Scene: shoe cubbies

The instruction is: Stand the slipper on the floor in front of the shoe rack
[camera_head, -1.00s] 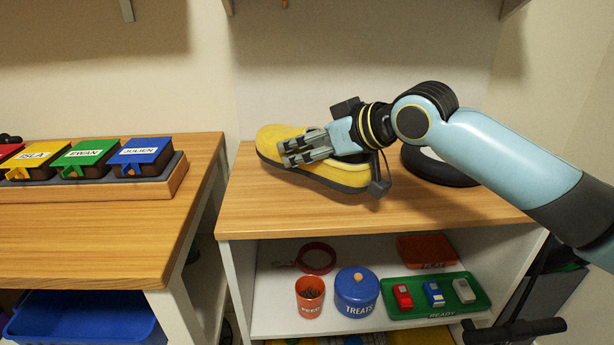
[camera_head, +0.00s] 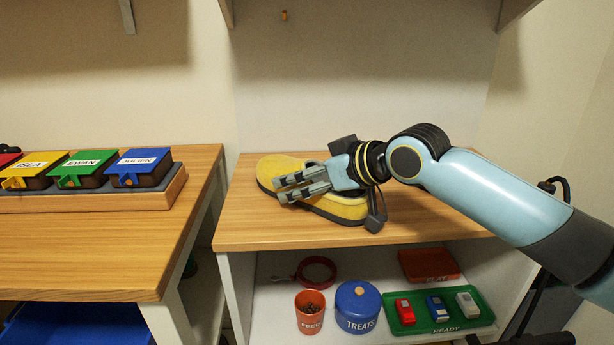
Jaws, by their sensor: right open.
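The yellow slipper (camera_head: 274,168) with a dark sole lies on the wooden top of the shoe rack (camera_head: 247,226), its rounded end to the left. My right gripper (camera_head: 287,189) is over the slipper's middle with its two fingers apart, pointing left. The gripper hides part of the slipper, and I cannot tell whether the fingers touch it. My left gripper is out of view.
A wooden table (camera_head: 90,252) with labelled boxes stands left. The floor is mostly out of view.

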